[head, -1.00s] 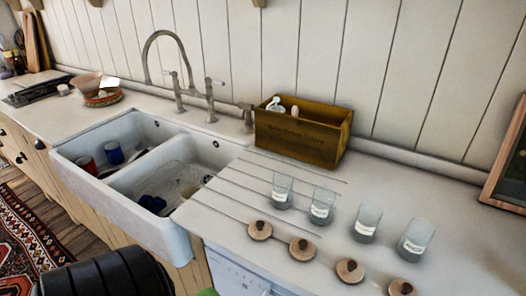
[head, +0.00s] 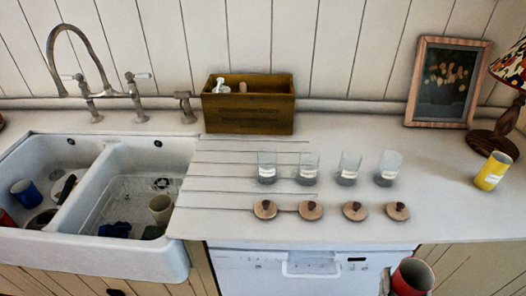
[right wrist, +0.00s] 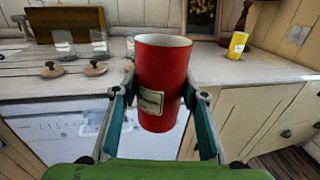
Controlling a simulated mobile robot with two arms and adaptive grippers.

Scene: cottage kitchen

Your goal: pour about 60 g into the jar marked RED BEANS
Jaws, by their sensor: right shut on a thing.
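My right gripper (right wrist: 158,82) is shut on a red cup (right wrist: 160,70) with a pale label, too small to read. The cup is upright; its contents are hidden. In the head view the red cup (head: 414,275) is at the bottom right, in front of the counter and below its edge. Several clear glass jars with white labels stand in a row on the counter: far left (head: 267,168), second (head: 308,168), third (head: 348,169), far right (head: 387,169). I cannot read which is RED BEANS. Round wooden lids (head: 354,211) lie in front of them. My left gripper is not in view.
A yellow labelled cup (head: 492,171) stands at the right, near a lamp (head: 495,140) and a framed picture (head: 441,83). A wooden crate (head: 248,112) stands behind the jars. A double sink (head: 95,195) is at the left. The counter (head: 440,185) right of the jars is clear.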

